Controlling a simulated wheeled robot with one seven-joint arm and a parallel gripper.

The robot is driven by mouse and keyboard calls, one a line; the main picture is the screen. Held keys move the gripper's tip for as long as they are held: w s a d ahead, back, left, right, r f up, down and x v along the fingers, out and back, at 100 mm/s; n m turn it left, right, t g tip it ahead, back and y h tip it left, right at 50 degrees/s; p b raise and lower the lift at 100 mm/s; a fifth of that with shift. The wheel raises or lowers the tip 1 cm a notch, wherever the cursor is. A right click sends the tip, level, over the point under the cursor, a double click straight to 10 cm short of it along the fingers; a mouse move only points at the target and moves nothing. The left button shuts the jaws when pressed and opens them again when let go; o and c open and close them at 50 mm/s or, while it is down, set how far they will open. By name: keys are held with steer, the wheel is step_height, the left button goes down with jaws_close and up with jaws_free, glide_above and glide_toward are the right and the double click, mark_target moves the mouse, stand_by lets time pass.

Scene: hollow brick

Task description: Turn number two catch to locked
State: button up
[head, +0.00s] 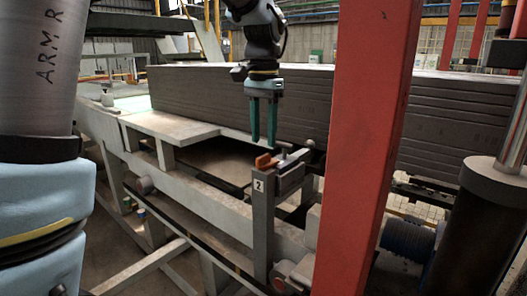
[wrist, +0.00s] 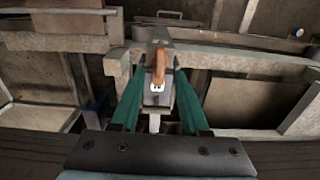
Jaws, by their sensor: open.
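The number two catch has an orange handle (head: 265,161) on top of a grey post (head: 263,225) with a white "2" label. In the head view the handle lies across the post's top, pointing left. My gripper (head: 263,143) points down with its teal fingers apart, just above the catch. In the wrist view the handle (wrist: 159,64) shows between and a little beyond the tips of my open gripper (wrist: 159,78). The fingers appear clear of it. Whether the catch is locked cannot be told.
A red upright column (head: 366,150) stands close on the right. A long stack of dark slabs (head: 240,95) lies behind the catch. A pale metal frame (head: 200,180) runs along the left, with an opening beside the post.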

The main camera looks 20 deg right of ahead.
step_height(320, 180, up, 6)
steer(key=shift+b, duration=0.3)
stand_by(0.3)
steer(key=w+a+f+n, duration=0.3)
steer(key=a+f+n, duration=0.3)
steer(key=a+f, duration=0.85)
steer(key=s+a+f+n, duration=0.2)
steer(key=s+a+f, duration=0.1)
steer(key=a, duration=0.4)
steer(key=s+a+f+n+t, duration=0.1)
steer(key=s+a+f+n, duration=0.2)
steer(key=a+f, duration=0.2)
steer(key=a, duration=0.3)
steer(key=shift+s+a+f+t, duration=0.25)
steer(key=shift+s+f+t, duration=0.05)
